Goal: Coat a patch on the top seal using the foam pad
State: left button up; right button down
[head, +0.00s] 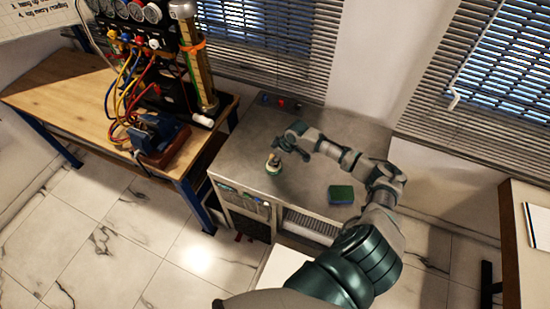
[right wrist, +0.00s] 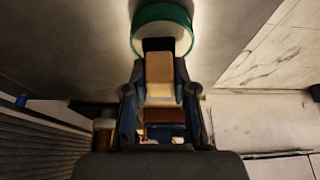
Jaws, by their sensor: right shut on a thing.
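My right gripper (head: 290,147) is above the grey cabinet top, close beside a small round pot (head: 273,169) with a green band. In the right wrist view, my right gripper (right wrist: 160,68) is shut on a tan block-like piece with a dark end, which appears to be the foam pad (right wrist: 160,75). Its dark end overlaps the green-rimmed pot (right wrist: 163,14); I cannot tell whether it touches the inside. A tall yellowish cylinder (head: 189,60) with an orange band stands on the bench. I cannot clearly make out the top seal. My left gripper is out of view.
On the wooden bench (head: 50,92) stand a gauge panel with coloured hoses (head: 124,75) and a blue vise-like device (head: 155,135). Another table (head: 525,235) is at right.

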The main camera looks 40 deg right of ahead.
jog(key=shift+a, duration=0.15)
jog(key=shift+f, duration=0.35)
jog(key=shift+f+p, duration=0.1)
jog(key=shift+p, duration=0.2)
dwell(1.9)
notch_tip(320, 180, up, 7)
jog(key=p, duration=0.7)
jog(key=shift+p, duration=0.4)
